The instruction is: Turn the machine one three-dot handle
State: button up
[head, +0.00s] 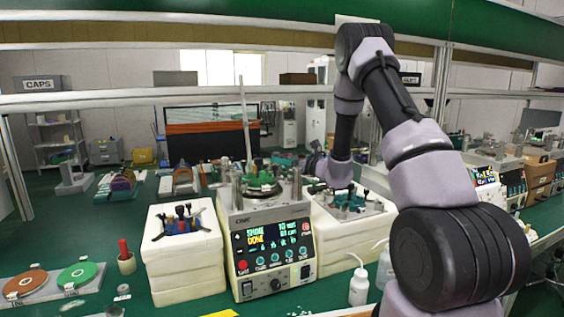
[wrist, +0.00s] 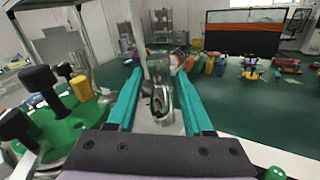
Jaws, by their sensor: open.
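Machine one (head: 270,250) is a white bench unit with a lit display, buttons and a black knob, its front marked "ONE". On its top are a green disc (head: 262,184) and metal posts. In the wrist view my gripper (wrist: 159,78) is open, its teal fingers on either side of a shiny metal post (wrist: 162,104); I cannot tell whether they touch it. A green piece with pale dots (wrist: 275,174) shows at the wrist view's bottom edge, mostly cut off; its dots are too small to count surely. Black knobs (wrist: 38,78) stand on a green disc at left.
White block stacks stand left (head: 184,260) and right (head: 345,240) of the machine, with parts on top. White bottles (head: 359,287) stand at front right. Orange and green discs lie on a grey plate (head: 50,290) at front left. A rail (head: 150,97) crosses behind.

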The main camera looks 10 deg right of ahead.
grip_shut()
dwell(1.5)
